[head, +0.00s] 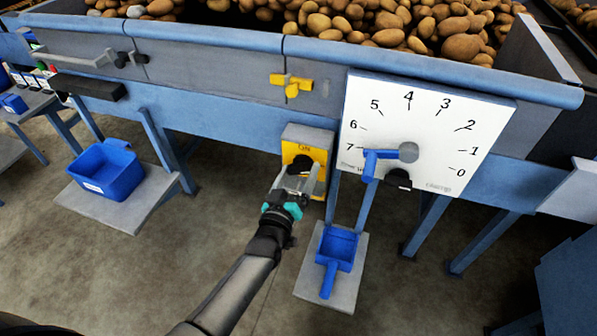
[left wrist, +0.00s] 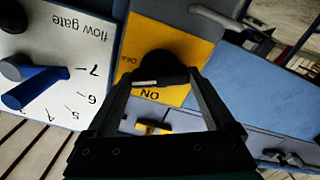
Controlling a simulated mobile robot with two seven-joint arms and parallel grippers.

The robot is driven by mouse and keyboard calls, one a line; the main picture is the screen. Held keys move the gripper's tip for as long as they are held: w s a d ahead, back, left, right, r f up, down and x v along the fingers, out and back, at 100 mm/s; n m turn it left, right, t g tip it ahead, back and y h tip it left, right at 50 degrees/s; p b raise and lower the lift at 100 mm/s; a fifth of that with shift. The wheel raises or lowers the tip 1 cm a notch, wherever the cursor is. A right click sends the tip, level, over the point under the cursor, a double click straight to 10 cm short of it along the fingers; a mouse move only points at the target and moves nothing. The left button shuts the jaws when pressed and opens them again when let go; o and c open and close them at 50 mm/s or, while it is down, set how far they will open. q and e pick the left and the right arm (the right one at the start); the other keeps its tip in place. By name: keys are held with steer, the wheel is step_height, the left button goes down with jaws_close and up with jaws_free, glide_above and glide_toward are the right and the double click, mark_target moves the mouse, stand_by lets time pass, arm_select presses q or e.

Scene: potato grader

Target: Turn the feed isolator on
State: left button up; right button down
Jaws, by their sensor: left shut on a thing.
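The feed isolator is a black rotary knob (head: 301,164) on a yellow plate (head: 318,155), fixed to a grey box under the hopper edge. In the left wrist view the knob (left wrist: 160,66) has a pale mark on its bar. The yellow plate (left wrist: 199,48) there carries an upside-down "ON" beside the knob. My left gripper (head: 296,178) reaches up from below and is shut on the knob, with a finger on each side in the left wrist view (left wrist: 165,84). The knob's exact setting is hard to tell. My right gripper is not in view.
Right of the isolator is a white numbered dial panel (head: 430,115) with a blue lever (head: 370,164) near 7. A yellow handle (head: 291,84) sits above left. Below are a blue scoop (head: 338,248) on a shelf and a blue bin (head: 106,170). Potatoes (head: 400,22) fill the hopper.

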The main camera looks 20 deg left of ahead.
arm_select(q)
steer(key=n, duration=0.3)
steer(key=shift+f+n, duration=0.1)
steer(key=shift+n, duration=0.3)
steer(key=n, duration=0.4)
steer(key=shift+f+n+b, duration=0.1)
steer(key=shift+n+b, duration=0.2)
steer(key=shift+b, duration=0.1)
steer(key=shift+n, duration=0.7)
steer(key=shift+n+b, duration=0.4)
steer(key=shift+n, duration=1.1)
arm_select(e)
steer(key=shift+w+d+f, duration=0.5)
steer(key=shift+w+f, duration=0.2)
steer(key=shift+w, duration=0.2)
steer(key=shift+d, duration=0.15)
arm_select(q)
steer(key=o, duration=1.1)
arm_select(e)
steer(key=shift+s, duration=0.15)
